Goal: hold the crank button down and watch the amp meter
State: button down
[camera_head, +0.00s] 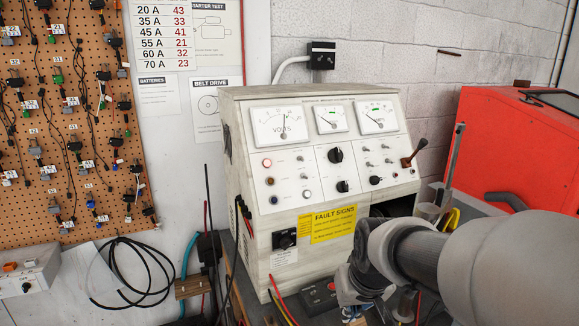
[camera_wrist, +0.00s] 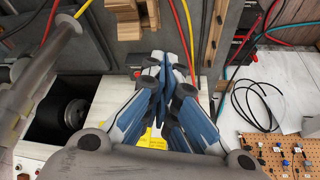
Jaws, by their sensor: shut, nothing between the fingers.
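The bench tester (camera_head: 350,225) has three dial meters. The left one reads VOLTS (camera_head: 281,126), its needle near upright. The middle meter (camera_head: 332,119) and right meter (camera_head: 377,118) have needles leaning left; the right one's lettering is too small to read surely. No crank label is legible. A small dark box with a red button (camera_head: 331,286) sits at the tester's foot. My gripper (camera_head: 350,280) is low in front of the tester, right of that box, partly hidden by my arm. In the wrist view my gripper (camera_wrist: 170,62) is shut and empty, its blue-grey fingers together.
Red and yellow leads (camera_head: 280,300) run past the tester's front. A red cabinet (camera_head: 500,140) stands at right. A dark opening (camera_wrist: 68,105) shows in the wrist view.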

jog(key=shift+w+d+f, duration=0.35)
jog(key=shift+w+f, duration=2)
jog(key=shift+w, duration=1)
jog(key=shift+w+d+f, duration=0.3)
jog(key=shift+w+f, duration=2.1)
jog(key=shift+w, duration=0.95)
jog(key=shift+w+d+f, duration=0.35)
jog(key=shift+w+f, duration=2)
jog(key=shift+w, duration=1)
notch_tip(320, 180, up, 5)
jog(key=p, duration=0.4)
jog(key=shift+r, duration=0.2)
jog(key=shift+f, duration=0.1)
